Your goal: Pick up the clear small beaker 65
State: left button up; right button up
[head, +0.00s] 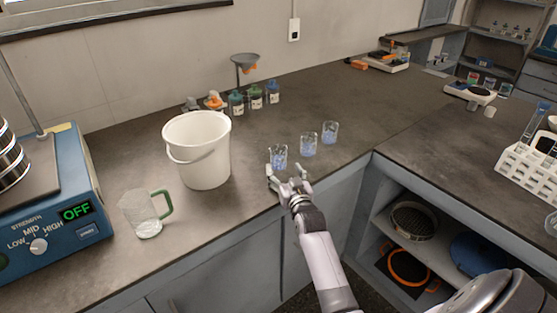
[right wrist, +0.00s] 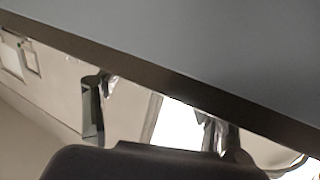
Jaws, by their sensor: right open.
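Three small clear beakers with bluish tint stand upright in a slanting row on the dark counter (head: 275,105): a near left one (head: 278,156), a middle one (head: 308,145) and a far right one (head: 330,132). I cannot read which is 65. My right gripper (head: 286,173) is open at the counter's front edge, just in front of the near left beaker. Its fingers point toward that beaker and overlap its base in the picture; I cannot tell if they touch. No beaker is visible in the right wrist view. My left gripper is not in view.
A white bucket (head: 204,150) and a clear jug with green handle (head: 143,214) stand left of the beakers. A blue sieve shaker (head: 62,215) reads OFF. Capped bottles (head: 255,97) stand behind. A white tube rack (head: 527,172) is far right.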

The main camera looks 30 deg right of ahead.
aim_at(281, 164)
jog(key=x, duration=0.5)
jog(key=shift+w, duration=0.15)
jog(key=shift+c, duration=0.5)
jog(key=c, duration=1.2)
